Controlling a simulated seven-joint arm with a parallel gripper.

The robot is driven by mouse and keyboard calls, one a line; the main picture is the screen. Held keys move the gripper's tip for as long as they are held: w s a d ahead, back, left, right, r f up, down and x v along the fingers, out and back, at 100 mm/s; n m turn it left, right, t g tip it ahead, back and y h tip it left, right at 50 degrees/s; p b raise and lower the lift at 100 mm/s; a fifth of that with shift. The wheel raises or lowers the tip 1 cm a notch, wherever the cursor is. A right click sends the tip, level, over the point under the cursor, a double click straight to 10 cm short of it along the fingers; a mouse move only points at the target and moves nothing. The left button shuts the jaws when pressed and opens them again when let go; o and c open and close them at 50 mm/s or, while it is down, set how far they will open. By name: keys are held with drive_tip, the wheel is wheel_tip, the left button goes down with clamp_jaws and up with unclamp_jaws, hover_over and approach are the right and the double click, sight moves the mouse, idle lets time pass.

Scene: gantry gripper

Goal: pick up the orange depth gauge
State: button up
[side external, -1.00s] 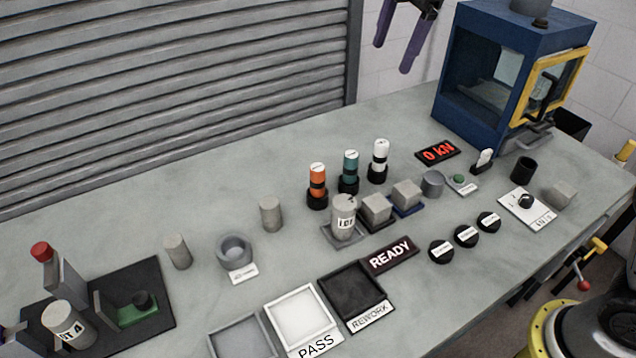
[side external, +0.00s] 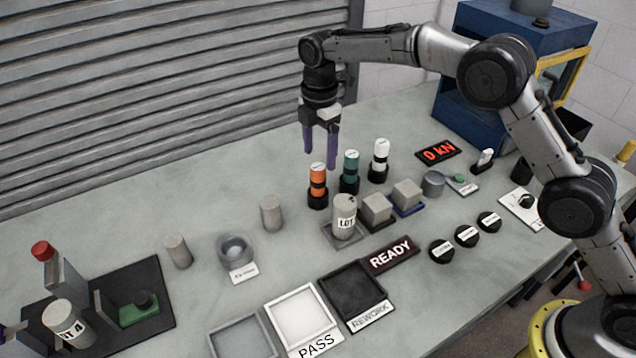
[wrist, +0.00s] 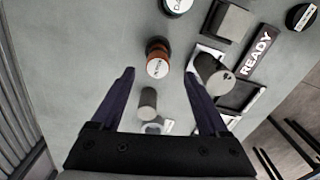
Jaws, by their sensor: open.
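The orange depth gauge (side external: 317,180) stands upright in a black base at the left end of a row of three gauges. It also shows from above in the wrist view (wrist: 157,66), between the lines of my fingers and beyond their tips. My gripper (side external: 320,160) points down with its purple fingers open and empty, just above and behind the orange gauge. Its fingers also show in the wrist view (wrist: 159,72). I cannot tell from the side view how far the fingertips are from the gauge.
The teal gauge (side external: 350,172) and white gauge (side external: 380,160) stand close to the right. A cylinder marked LOT (side external: 345,215) stands in front, beside grey blocks (side external: 376,208). A grey cylinder (side external: 271,213) is to the left. The bench behind the gauges is clear on the left.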

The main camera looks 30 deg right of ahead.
sight(318, 167)
drive_tip(key=shift+w+a+f, duration=0.1)
drive_tip(key=shift+w+f, duration=0.05)
drive_tip(key=shift+f, duration=3.65)
drive_tip(key=shift+r, duration=0.1)
clamp_jaws()
